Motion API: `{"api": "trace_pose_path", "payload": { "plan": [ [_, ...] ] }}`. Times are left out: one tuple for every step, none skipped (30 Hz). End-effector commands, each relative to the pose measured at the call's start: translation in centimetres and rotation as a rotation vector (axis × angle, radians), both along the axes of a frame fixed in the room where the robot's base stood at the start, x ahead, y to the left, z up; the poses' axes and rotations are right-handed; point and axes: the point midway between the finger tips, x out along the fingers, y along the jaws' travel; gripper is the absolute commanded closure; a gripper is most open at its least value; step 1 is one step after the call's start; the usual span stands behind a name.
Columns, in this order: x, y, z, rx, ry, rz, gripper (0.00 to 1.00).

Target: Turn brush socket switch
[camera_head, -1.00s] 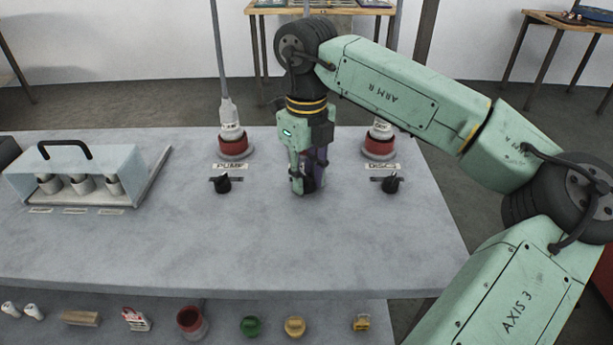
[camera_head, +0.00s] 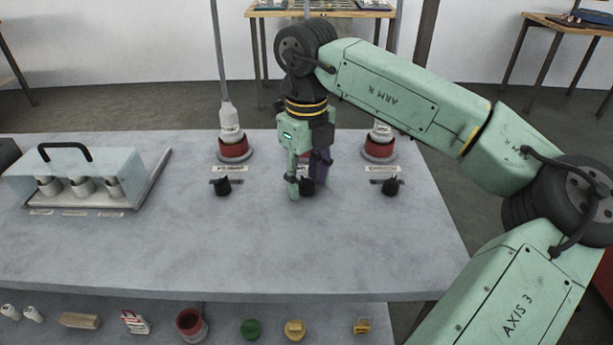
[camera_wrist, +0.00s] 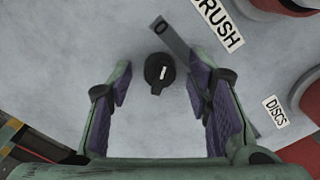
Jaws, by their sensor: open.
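The brush switch (camera_wrist: 159,72) is a round black knob with a white pointer mark. In the wrist view it sits between the open fingers of my gripper (camera_wrist: 162,88), nearer the left finger, with clear space on both sides. A grey strip marked 0 (camera_wrist: 168,33) lies just beyond it, beside the label ending in RUSH (camera_wrist: 218,22). In the head view my gripper (camera_head: 307,186) points down over the middle of the bench, and the dark knob shows only partly between its fingers.
The left switch (camera_head: 222,187) and the discs switch (camera_head: 391,187) stand on either side, each before a red socket (camera_head: 234,148). A clear guarded box (camera_head: 80,170) stands at the left. The front of the bench (camera_head: 230,250) is clear; a lower shelf holds loose items.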

Motion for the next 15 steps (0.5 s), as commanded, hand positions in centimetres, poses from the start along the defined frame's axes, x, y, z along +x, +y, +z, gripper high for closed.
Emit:
{"api": "trace_pose_path", "payload": {
  "plan": [
    [0.0,0.0,0.0,0.000,0.000,0.000,0.54],
    [0.0,0.0,0.0,0.000,0.000,0.000,0.54],
    [0.0,0.0,0.0,0.000,0.000,0.000,0.54],
    [0.0,0.0,0.1,0.000,0.000,0.000,0.54],
    [0.0,0.0,0.2,0.000,0.000,0.000,0.54],
    [0.0,0.0,0.4,-0.001,-0.001,-0.001,0.54],
    [0.0,0.0,0.7,-0.001,-0.001,-0.001,0.54],
    [0.0,0.0,1.1,-0.002,-0.002,-0.002,0.54],
    [0.1,0.0,1.7,-0.002,-0.002,-0.002,0.54],
    [0.0,0.0,2.2,-0.001,-0.002,-0.002,0.54],
    [0.0,0.0,2.7,-0.001,-0.002,-0.002,0.54],
    [0.1,0.0,3.6,-0.002,-0.004,-0.003,0.54],
    [0.1,0.0,4.3,-0.001,-0.003,-0.002,0.54],
    [0.1,0.0,4.9,-0.001,-0.003,-0.002,0.54],
    [0.1,0.0,5.8,-0.001,-0.004,-0.002,0.54]
  ]
}}
